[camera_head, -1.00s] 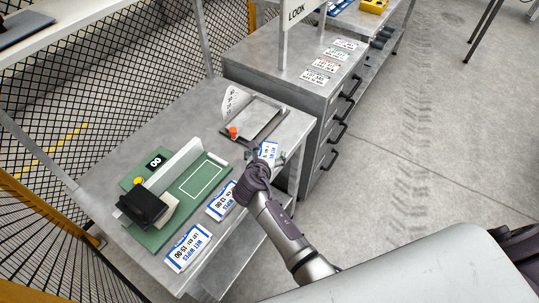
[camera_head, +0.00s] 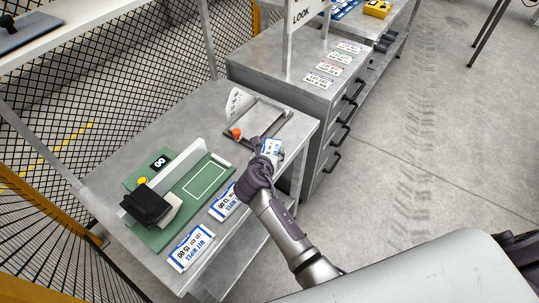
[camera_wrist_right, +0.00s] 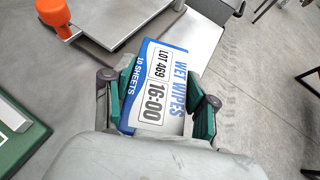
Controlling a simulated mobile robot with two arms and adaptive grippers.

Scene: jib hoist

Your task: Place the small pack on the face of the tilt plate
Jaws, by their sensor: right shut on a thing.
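My right gripper (camera_head: 266,157) is shut on a small white and blue wet wipes pack (camera_wrist_right: 158,88), marked 16:00 in the right wrist view. The pack also shows in the head view (camera_head: 271,147). The gripper holds it at the near side of the tilt plate (camera_head: 257,119), a grey metal plate with an orange knob (camera_head: 236,133) at its left corner. In the right wrist view the plate (camera_wrist_right: 122,20) lies just beyond the pack, with the orange knob (camera_wrist_right: 56,14) at upper left. I cannot tell whether pack and plate touch. My left gripper is out of view.
Two more wet wipes packs (camera_head: 191,247) (camera_head: 225,201) lie along the bench's front edge. A green fixture (camera_head: 208,178) with a white fence and a black block stands left. A curled printed sheet (camera_head: 237,102) stands behind the plate. A drawer cabinet (camera_head: 315,95) stands right.

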